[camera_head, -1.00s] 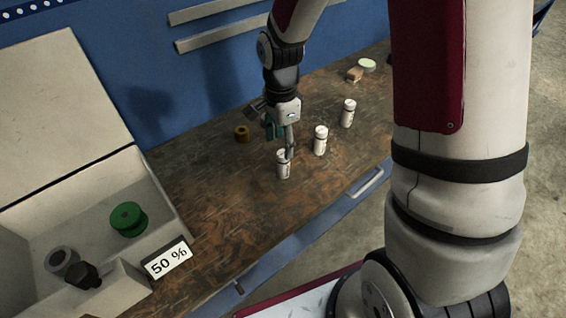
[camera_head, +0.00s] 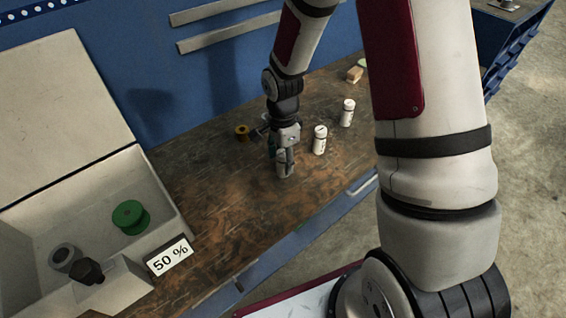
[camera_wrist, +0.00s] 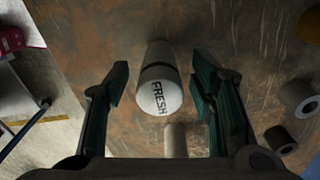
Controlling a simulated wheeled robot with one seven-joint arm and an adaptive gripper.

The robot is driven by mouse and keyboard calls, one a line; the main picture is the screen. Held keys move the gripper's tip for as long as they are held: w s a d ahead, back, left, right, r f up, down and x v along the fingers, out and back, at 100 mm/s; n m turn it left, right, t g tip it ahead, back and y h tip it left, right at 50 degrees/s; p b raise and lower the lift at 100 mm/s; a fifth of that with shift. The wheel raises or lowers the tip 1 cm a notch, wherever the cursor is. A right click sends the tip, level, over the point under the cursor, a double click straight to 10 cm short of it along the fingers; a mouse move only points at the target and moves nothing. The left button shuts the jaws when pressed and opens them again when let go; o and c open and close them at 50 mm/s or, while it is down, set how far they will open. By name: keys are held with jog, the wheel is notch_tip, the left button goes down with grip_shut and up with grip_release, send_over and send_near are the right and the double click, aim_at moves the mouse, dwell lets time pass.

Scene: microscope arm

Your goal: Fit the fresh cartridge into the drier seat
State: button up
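A white cartridge marked FRESH (camera_wrist: 158,88) stands on the brown worktop. In the head view, this cartridge (camera_head: 283,170) is partly covered by my gripper (camera_head: 284,155). In the wrist view, my gripper (camera_wrist: 160,84) is open, with one finger on each side of the cartridge and visible gaps to both. An open pale box (camera_head: 165,205) at the left carries a 50 % display (camera_head: 169,257). It holds a green spool-like part (camera_head: 130,216), a grey ring (camera_head: 64,258) and a black knob (camera_head: 88,270). I cannot tell which part is the seat.
Two more white cartridges (camera_head: 320,140) (camera_head: 347,112) stand to the right. A brass-coloured ring (camera_head: 242,132) lies behind my gripper. A small tan block (camera_head: 355,73) sits at the back right. The worktop (camera_head: 215,205) between box and gripper is clear.

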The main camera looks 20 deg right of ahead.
jog(key=c, duration=1)
grip_shut()
jog(key=shift+r, duration=0.15)
